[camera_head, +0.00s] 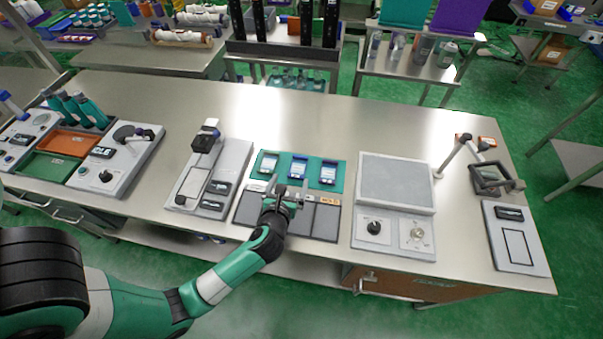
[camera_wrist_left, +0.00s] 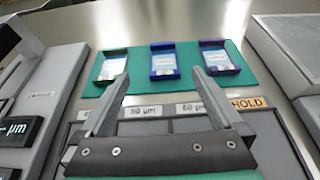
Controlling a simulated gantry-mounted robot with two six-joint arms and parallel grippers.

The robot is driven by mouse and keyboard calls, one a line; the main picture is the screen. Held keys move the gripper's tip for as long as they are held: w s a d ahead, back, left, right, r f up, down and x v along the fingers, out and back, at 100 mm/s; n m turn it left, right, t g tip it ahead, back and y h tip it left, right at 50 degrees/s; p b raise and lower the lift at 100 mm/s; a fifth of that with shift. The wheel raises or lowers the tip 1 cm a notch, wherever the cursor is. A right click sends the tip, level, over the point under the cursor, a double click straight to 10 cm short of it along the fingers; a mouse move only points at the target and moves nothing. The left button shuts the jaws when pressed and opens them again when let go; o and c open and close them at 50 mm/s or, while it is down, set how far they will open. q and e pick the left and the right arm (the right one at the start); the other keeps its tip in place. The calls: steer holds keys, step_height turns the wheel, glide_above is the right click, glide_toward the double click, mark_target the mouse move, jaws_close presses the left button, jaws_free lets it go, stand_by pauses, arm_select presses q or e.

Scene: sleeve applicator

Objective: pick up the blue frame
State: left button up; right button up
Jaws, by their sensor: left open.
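Three small frames with pale blue-and-white inserts lie in a row on a green mat (camera_head: 313,181). The middle frame (camera_head: 299,166) and right frame (camera_head: 328,172) both look blue in the head view. My left gripper (camera_head: 288,191) is open and empty, over the grey tray just in front of the mat. In the wrist view its fingers (camera_wrist_left: 160,76) point toward the middle frame, apart from it. My right gripper is not in view.
The grey tray (camera_head: 325,221) has labelled slots, one marked HOLD. A device with a post (camera_head: 210,165) stands left of it, and a grey box with a knob (camera_head: 394,205) stands right. A lens stand (camera_head: 489,178) is farther right. The table behind the mat is clear.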

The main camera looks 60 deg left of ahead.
arm_select(q)
steer(key=shift+w+a, duration=0.15)
steer(key=shift+w, duration=0.15)
steer(key=b, duration=0.2)
glide_toward(300, 158)
steer(key=shift+w+a+f, duration=0.5)
steer(key=shift+a+f, duration=0.3)
steer(key=shift+a, duration=0.1)
steer(key=shift+w+a, duration=0.15)
steer(key=shift+a, duration=0.05)
steer(key=shift+w+a+f+b, duration=0.15)
steer(key=shift+f+b, duration=0.05)
steer(key=shift+b, duration=0.2)
steer(key=b+x, duration=0.2)
steer(key=x, duration=0.2)
steer(key=shift+w+r, duration=0.15)
steer(key=shift+w, duration=0.05)
steer(key=shift+w+a, duration=0.15)
steer(key=shift+a, duration=0.1)
